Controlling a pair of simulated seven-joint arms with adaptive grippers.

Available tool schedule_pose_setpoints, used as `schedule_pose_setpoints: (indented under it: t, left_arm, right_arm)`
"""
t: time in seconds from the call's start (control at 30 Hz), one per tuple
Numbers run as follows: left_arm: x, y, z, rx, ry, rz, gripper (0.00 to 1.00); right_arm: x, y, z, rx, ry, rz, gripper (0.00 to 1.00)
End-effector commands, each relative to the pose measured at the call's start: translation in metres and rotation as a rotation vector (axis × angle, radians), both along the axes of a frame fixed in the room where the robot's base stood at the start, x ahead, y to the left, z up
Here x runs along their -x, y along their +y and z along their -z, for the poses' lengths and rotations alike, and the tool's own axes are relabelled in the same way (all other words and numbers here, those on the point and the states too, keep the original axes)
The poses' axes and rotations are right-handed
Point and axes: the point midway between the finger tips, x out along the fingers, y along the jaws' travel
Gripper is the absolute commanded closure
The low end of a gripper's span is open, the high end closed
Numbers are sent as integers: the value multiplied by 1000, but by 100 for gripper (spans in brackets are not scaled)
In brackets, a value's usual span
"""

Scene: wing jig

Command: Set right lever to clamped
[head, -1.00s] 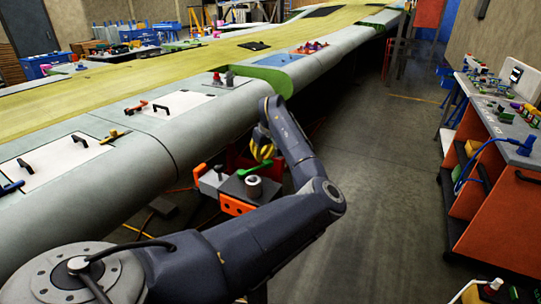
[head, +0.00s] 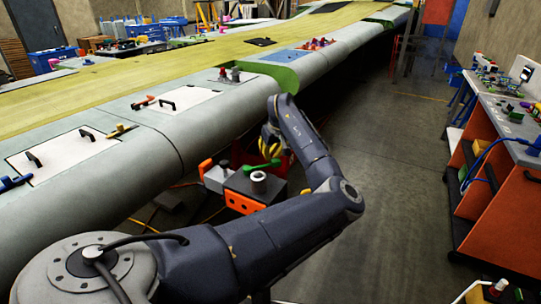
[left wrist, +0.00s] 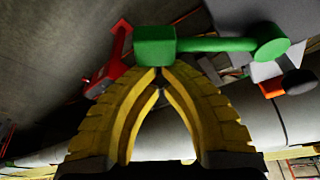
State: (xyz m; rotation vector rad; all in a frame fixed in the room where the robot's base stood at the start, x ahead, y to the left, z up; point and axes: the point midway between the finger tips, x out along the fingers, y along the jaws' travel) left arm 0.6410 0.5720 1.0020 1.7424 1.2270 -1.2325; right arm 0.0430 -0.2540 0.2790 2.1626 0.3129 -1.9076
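A green lever (head: 262,166) with a round knob lies over a dark box with an orange front (head: 243,202), under the wing's edge. My left gripper (head: 268,138) has yellow fingers and hangs just behind the green lever in the head view. In the left wrist view, the fingertips (left wrist: 161,70) meet at the green lever's square end (left wrist: 155,46); whether they touch it I cannot tell. Its arm and knob run to the right. A red lever-like part (left wrist: 113,65) stands to the left of the fingers. I see no marking for the clamped position. My right gripper is out of view.
The long wing (head: 200,109) runs beside the box, with handles and clamps on its panels. A grey cylinder (head: 259,183) stands on the box. An orange workbench (head: 505,195) stands at the right. The floor (head: 390,170) between is clear.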

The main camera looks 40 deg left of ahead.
Motion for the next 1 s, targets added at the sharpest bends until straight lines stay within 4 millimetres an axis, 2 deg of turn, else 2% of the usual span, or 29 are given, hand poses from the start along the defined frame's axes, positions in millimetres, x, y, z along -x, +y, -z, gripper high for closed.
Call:
schedule_pose_setpoints:
  t: [0.07, 0.23, 0.53, 1.0]
  left_arm:
    - [0, -4, 3, 6, 7, 6, 100]
    - [-3, 3, 3, 6, 6, 4, 100]
    - [-15, 41, 1, 3, 2, -3, 100]
    - [-6, 17, -69, 1, -3, -4, 100]
  right_arm:
    - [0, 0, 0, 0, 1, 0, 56]
    - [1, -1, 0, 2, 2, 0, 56]
    - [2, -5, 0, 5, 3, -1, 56]
    - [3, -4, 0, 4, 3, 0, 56]
